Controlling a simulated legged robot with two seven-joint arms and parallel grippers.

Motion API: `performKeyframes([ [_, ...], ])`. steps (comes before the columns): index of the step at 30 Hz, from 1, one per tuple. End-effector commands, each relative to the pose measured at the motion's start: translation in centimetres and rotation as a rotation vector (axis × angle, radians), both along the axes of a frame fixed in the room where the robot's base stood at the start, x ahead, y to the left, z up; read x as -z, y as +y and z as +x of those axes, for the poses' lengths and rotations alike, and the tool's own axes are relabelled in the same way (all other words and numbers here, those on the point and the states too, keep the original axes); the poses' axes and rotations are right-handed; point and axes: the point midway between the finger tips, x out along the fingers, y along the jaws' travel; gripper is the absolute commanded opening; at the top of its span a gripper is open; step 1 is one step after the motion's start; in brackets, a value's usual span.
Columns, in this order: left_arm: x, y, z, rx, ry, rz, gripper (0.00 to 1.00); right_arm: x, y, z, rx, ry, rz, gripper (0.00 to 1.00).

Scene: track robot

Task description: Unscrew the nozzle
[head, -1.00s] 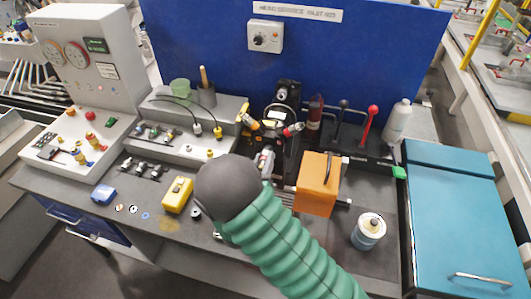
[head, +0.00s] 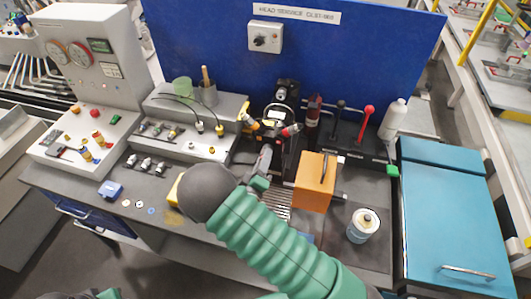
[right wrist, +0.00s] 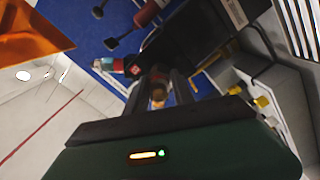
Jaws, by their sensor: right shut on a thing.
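My right gripper (head: 266,158) reaches up to the front of the black fixture (head: 283,95) at the middle of the bench. In the right wrist view my right gripper (right wrist: 160,80) is shut on a small brass-coloured piece, which looks like the nozzle (right wrist: 158,95). The dark fingers stand on both sides of it and hide part of it. Whether it is still joined to the fixture cannot be told. In the head view my wrist and fingers hide the nozzle. My left gripper does not show clearly; only a bit of green shows at the bottom left edge.
An orange block (head: 314,183) stands just right of my right gripper, with a white-and-blue can (head: 363,226) nearer the front. A red-knobbed lever (head: 365,125) and a white bottle (head: 394,118) stand behind. A yellow box (head: 174,190) is partly hidden behind my wrist.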

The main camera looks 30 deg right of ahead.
Motion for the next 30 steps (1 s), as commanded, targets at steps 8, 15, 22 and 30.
performKeyframes([
  [8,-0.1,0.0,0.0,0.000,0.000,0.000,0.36,-0.1,0.0,0.0,-0.001,0.007,-0.007,0.00],
  [15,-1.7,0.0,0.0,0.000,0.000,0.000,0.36,-0.3,0.1,0.0,-0.002,0.139,-0.119,0.00],
  [22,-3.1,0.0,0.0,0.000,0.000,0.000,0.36,-0.3,0.1,0.0,-0.002,0.300,-0.257,0.00],
  [30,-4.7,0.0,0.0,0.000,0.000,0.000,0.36,-0.3,0.1,0.0,-0.002,0.527,-0.452,0.00],
])
